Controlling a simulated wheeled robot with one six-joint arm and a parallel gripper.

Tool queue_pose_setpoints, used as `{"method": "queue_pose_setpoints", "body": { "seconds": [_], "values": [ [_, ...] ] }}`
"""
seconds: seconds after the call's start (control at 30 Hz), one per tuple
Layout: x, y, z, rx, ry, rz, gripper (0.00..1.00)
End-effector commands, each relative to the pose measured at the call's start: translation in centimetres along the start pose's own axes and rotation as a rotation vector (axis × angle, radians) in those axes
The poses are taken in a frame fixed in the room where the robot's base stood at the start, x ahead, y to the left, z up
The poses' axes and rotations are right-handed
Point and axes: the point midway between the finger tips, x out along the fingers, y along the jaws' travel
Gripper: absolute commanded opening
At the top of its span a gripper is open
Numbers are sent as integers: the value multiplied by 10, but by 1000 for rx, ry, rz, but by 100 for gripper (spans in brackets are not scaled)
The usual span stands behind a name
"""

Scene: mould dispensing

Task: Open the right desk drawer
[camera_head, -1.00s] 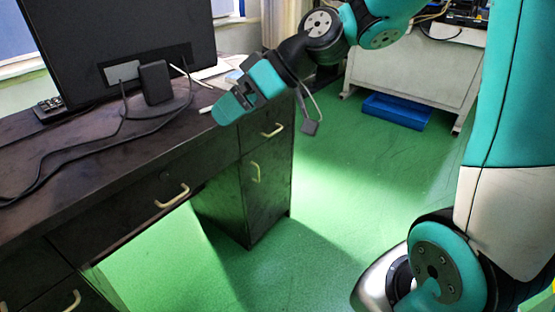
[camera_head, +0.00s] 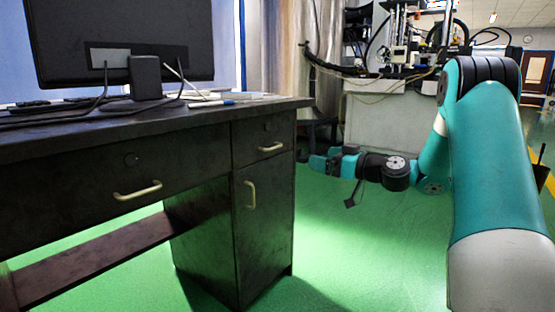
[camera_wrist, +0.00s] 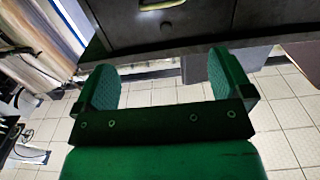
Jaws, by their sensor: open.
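The dark desk (camera_head: 110,142) stands at the left in the head view. Its right drawer (camera_head: 247,139) is shut, with a pale bar handle (camera_head: 270,148) across its front. My gripper (camera_head: 318,163) is to the right of the desk, apart from the drawer. In the wrist view my gripper (camera_wrist: 165,85) has its two green fingers spread, with nothing between them. A dark drawer front (camera_wrist: 185,25) with a pale handle (camera_wrist: 160,5) shows at the top of that view, beyond the fingertips; which drawer it is I cannot tell.
A middle drawer with a handle (camera_head: 138,190) and a cupboard door with an upright handle (camera_head: 250,195) are on the same desk. A monitor (camera_head: 120,40) and cables stand on top. Green floor (camera_head: 350,250) is clear right of the desk. A white bench (camera_head: 385,125) stands behind.

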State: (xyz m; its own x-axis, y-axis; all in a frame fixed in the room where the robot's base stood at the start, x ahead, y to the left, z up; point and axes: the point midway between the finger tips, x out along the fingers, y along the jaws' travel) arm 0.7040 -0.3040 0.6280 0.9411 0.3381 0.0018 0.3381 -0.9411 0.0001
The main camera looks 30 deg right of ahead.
Motion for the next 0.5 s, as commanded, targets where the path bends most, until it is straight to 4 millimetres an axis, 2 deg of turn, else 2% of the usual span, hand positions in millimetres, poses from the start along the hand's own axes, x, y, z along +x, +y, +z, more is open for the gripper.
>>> {"method": "queue_pose_setpoints", "body": {
  "seconds": [0.5],
  "values": [
    [113,-4,1,-3,1,-8,98]
  ]
}}
